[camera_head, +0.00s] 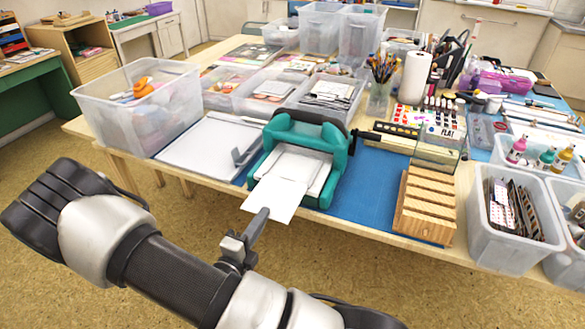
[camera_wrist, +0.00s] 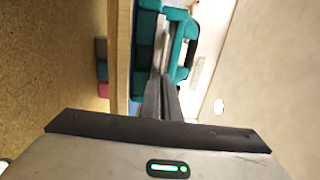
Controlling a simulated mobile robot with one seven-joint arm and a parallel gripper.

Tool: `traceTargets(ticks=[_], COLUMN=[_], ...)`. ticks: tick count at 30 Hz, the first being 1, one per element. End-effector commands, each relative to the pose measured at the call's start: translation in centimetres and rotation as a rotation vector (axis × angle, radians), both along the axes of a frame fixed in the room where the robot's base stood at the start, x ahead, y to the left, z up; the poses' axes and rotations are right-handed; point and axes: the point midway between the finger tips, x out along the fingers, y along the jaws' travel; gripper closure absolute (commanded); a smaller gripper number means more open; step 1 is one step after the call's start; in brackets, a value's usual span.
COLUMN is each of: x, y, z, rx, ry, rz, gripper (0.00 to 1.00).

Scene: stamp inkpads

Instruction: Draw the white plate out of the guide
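The white plate (camera_head: 274,196) lies flat in the teal guide (camera_head: 334,152), with its front part sticking out past the guide's front and the table edge. My gripper (camera_head: 263,213) is at the plate's near edge, with its fingers close together on it. In the wrist view the fingers of my gripper (camera_wrist: 162,88) come together in front of the teal guide (camera_wrist: 181,45), and the plate shows only as a thin edge. The back of the plate lies inside the guide, between its side walls.
A white board with a grey clip (camera_head: 212,146) lies left of the guide. A clear bin (camera_head: 140,108) stands further left. A wooden slotted block (camera_head: 424,207) stands to the right on the blue mat (camera_head: 372,190). The space in front of the table is free.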

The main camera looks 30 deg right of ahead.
Motion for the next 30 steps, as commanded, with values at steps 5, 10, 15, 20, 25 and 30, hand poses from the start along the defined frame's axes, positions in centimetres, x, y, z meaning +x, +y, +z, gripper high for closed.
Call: traceTargets(ticks=[5,10,15,20,25,30], x=[-0.7,-1.3,-1.6,-1.7,-1.7,-1.7], y=[0.9,1.7,2.1,2.1,2.1,2.1], z=[0.0,0.0,0.0,0.0,0.1,1.1], rx=[0.001,0.001,0.000,-0.001,-0.001,-0.001], ry=[0.001,0.001,0.000,-0.001,-0.001,-0.001], rz=[0.001,0.001,0.000,-0.001,0.000,0.000], gripper=[1.00,1.00,1.00,1.00,1.00,1.00])
